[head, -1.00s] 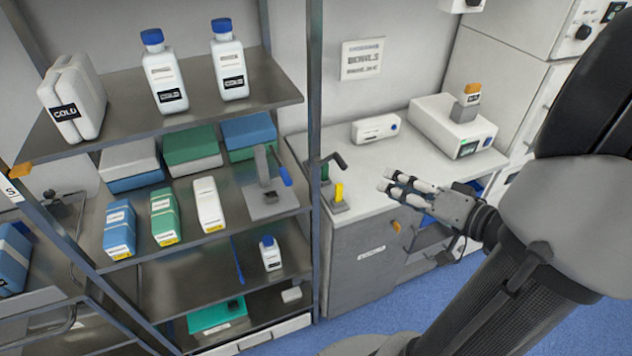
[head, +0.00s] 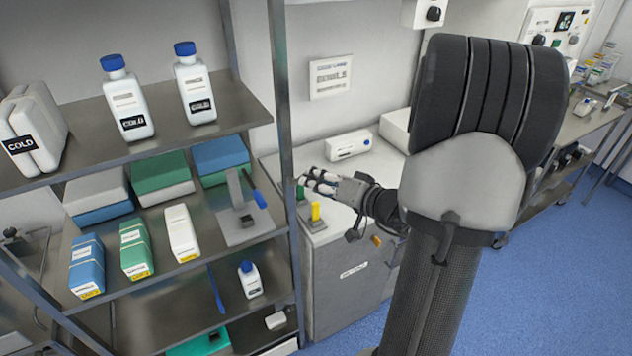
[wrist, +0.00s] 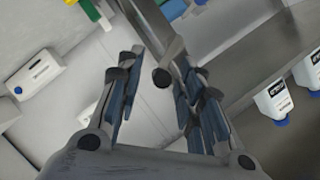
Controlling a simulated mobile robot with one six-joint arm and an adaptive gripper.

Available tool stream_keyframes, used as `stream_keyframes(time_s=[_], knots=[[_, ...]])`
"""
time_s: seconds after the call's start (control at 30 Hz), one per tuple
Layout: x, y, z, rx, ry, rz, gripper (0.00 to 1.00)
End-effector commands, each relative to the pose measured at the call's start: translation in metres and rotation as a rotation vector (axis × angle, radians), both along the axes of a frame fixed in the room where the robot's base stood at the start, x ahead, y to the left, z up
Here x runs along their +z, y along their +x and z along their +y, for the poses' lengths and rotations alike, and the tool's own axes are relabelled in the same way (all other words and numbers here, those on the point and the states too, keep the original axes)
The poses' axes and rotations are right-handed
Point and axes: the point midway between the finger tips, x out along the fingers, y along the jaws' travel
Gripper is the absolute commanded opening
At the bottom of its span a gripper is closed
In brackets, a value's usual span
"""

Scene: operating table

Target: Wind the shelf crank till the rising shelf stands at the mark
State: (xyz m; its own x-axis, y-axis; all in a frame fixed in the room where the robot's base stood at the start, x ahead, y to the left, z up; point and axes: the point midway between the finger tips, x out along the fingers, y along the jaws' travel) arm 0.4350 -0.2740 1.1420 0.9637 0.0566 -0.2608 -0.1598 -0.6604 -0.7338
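My gripper (head: 318,182) is beside the shelf's right front post (head: 281,120), its fingers pointing left. In the wrist view its two fingers (wrist: 157,105) stand apart, open. A dark round knob (wrist: 161,78), which looks like the crank's handle, shows in the gap between them; I see no grip on it. In the head view the crank is mostly hidden by my gripper. The upper shelf (head: 165,147) carries two white bottles (head: 126,100) and a white COLD pack (head: 35,132). I cannot tell which shelf rises, and no height mark is clear.
A yellow piece (head: 316,212) and a green piece (head: 299,191) stand at the counter's left end. A white box (head: 348,145) lies farther back. Blue floor (head: 560,270) is open at right.

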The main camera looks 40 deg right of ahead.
Motion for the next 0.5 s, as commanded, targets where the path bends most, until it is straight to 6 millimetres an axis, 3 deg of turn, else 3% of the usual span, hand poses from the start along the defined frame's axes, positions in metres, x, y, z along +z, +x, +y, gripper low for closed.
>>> stream_keyframes(time_s=[0.4,0.5], knots=[[-0.0019,0.0090,0.0006,0.000,0.000,-0.001,0.34],[-0.0020,0.0089,0.0006,0.001,0.000,-0.001,0.28]])
